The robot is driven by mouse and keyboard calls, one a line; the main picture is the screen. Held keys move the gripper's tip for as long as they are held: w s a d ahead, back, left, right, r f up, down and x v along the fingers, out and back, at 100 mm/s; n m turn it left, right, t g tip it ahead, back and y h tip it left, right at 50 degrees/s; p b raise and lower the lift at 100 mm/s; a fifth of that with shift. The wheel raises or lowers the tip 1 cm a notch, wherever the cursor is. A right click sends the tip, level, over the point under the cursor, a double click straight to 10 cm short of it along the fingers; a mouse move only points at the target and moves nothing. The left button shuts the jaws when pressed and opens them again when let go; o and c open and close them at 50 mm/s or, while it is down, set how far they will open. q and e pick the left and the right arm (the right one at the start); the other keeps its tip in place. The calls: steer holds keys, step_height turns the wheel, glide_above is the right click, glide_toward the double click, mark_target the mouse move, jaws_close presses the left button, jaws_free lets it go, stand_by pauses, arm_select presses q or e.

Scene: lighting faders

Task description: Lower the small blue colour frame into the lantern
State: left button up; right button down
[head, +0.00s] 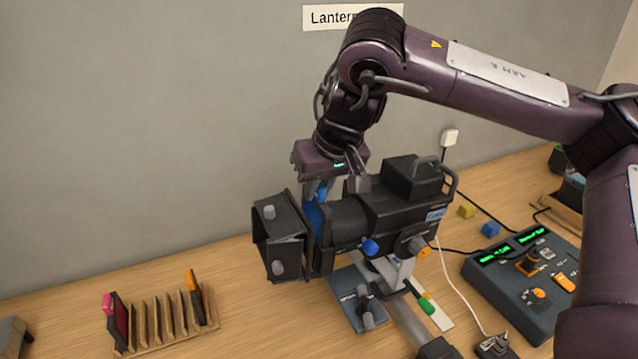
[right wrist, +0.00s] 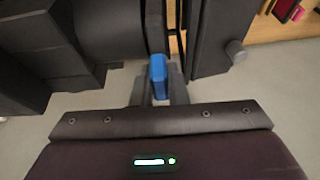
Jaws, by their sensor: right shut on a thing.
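The lantern (head: 385,205) is a black stage light on a stand, with square flaps at its left end. The small blue colour frame (head: 312,218) is upright at the slot between the flaps and the barrel, its lower part hidden by the lantern. My right gripper (head: 330,186) is above the slot, shut on the frame's blue tab (right wrist: 158,76), which stands between the fingers in the right wrist view. How deep the frame sits in the slot I cannot tell. My left gripper is not in view.
A wooden rack (head: 165,322) with a pink-tabbed frame (head: 118,318) and an orange-tabbed frame (head: 196,298) stands at the lower left. A fader desk (head: 525,283) is at the right, with yellow (head: 466,211) and blue (head: 490,229) cubes behind it.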

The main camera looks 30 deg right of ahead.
mark_target(317, 199)
steer(key=shift+a+f+b, duration=0.1)
steer(key=shift+f+b, duration=0.45)
steer(key=shift+f, duration=0.7)
steer(key=c, duration=1.4)
jaws_free()
steer(key=shift+s+a+f, duration=0.1)
steer(key=shift+a, duration=0.05)
steer(key=shift+c, duration=0.8)
steer(key=shift+o, duration=0.9)
steer(key=shift+f, duration=0.15)
